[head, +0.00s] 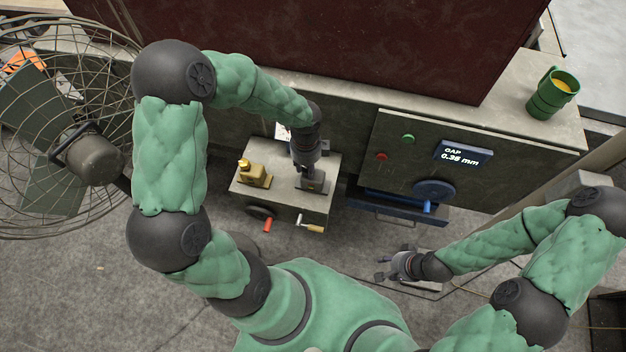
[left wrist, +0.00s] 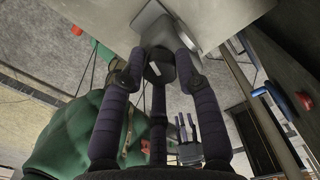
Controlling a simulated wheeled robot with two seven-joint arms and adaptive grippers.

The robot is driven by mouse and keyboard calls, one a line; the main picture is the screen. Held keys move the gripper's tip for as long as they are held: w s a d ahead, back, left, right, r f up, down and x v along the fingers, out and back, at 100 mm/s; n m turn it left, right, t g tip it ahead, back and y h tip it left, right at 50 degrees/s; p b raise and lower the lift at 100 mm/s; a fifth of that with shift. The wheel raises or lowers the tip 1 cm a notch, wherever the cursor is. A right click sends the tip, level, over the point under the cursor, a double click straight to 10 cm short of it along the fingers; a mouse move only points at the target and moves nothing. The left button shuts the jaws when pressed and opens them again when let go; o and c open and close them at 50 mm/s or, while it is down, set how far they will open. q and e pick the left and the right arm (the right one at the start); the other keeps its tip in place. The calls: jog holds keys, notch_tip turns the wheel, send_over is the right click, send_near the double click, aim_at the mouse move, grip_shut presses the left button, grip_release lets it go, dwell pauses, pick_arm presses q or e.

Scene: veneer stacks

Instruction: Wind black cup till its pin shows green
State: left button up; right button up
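The black cup (left wrist: 160,66) sits on a grey bracket (left wrist: 152,22) on the bench block (head: 285,196). My left gripper (head: 311,174) comes down over it from above, and in the head view it hides most of the cup. In the left wrist view the fingers of my left gripper (left wrist: 159,58) close in around the cup and appear to touch its sides. A small white mark shows on the cup; I cannot tell whether it is the pin, and I see no green on it. My right gripper (head: 386,267) is open and empty, low in front of the cabinet.
A brass piece (head: 254,175) stands left of the cup. A red handle (head: 267,225) and a yellow-handled crank (head: 311,228) stick out in front. A display (head: 462,154) reads "GAP 0.36 mm". A green mug (head: 552,95) stands on the cabinet. A fan (head: 92,160) is at left.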

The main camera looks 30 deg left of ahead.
pick_arm(q)
jog(key=shift+s+m+p, duration=0.1)
jog(key=shift+m+p, duration=2.35)
jog(key=shift+m, duration=0.25)
dwell(1.6)
jog(key=shift+m+p, duration=1.95)
jog(key=shift+m, duration=0.25)
dwell(1.2)
jog(key=o, duration=0.8)
